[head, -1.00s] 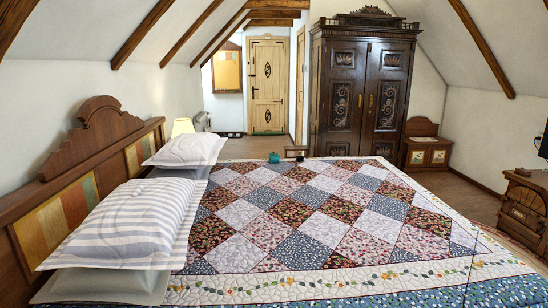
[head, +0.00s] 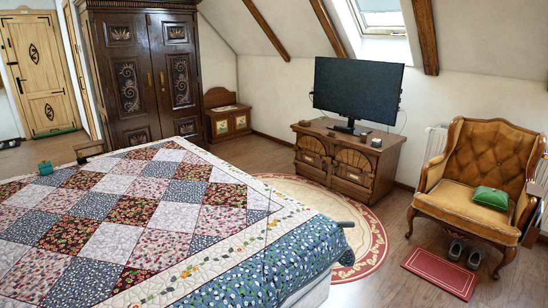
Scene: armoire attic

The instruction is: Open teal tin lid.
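A small teal object (head: 45,167), which looks like the teal tin, is at the far edge of the patchwork bed (head: 165,240) on the left. It is too small to make out its lid, and I cannot tell whether it rests on the bed or just beyond it. Neither of my grippers shows in the head view.
The bed fills the left foreground. A dark wardrobe (head: 150,75) stands behind it. A wooden TV cabinet (head: 345,165), an armchair (head: 480,165) with a green item (head: 490,197), and a red mat (head: 440,273) with shoes are on the right. Floor is free around the round rug (head: 370,240).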

